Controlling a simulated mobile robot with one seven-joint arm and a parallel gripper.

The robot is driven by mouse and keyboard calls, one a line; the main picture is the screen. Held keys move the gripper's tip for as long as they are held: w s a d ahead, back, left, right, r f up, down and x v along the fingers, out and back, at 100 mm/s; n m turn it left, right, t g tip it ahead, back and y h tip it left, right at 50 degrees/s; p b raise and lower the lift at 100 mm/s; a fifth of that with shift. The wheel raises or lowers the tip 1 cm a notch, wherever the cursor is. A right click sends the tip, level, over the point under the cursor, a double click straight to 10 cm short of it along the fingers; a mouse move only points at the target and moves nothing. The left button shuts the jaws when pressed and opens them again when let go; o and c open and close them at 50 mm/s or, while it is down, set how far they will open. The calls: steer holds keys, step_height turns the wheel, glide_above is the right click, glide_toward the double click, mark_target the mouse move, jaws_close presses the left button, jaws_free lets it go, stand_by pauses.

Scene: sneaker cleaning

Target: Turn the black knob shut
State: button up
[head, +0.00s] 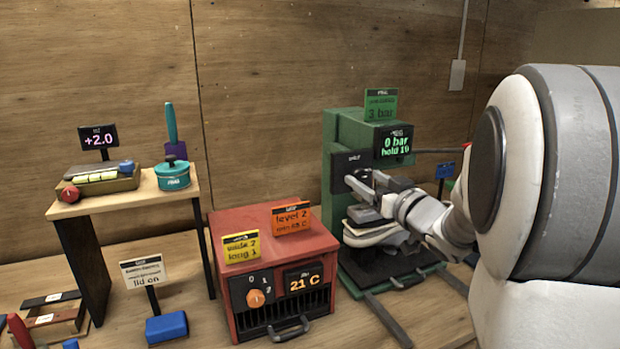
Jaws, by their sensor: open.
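A green press-like machine (343,137) stands at the right of the head view. A black panel (341,163) is on its front, with a small label along its top. My gripper (360,184) is open, with its fingers right at the lower part of this panel. The black knob is not clearly seen; the fingers cover the place in front of the panel, and I cannot tell whether they touch a knob. A display (393,145) on the machine reads "0 bar" and "hold 10". A green sign (380,105) on top reads "3 bar".
A white and grey shoe (372,237) sits in the machine below my gripper. A red heater box (262,231) with an orange knob and a "21 C" display stands to the left. Farther left, a small table (125,200) holds a scale-like device and a teal pot (172,176).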

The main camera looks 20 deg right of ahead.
steer(key=shift+w+a, duration=0.15)
steer(key=shift+w, duration=0.55)
jaws_close()
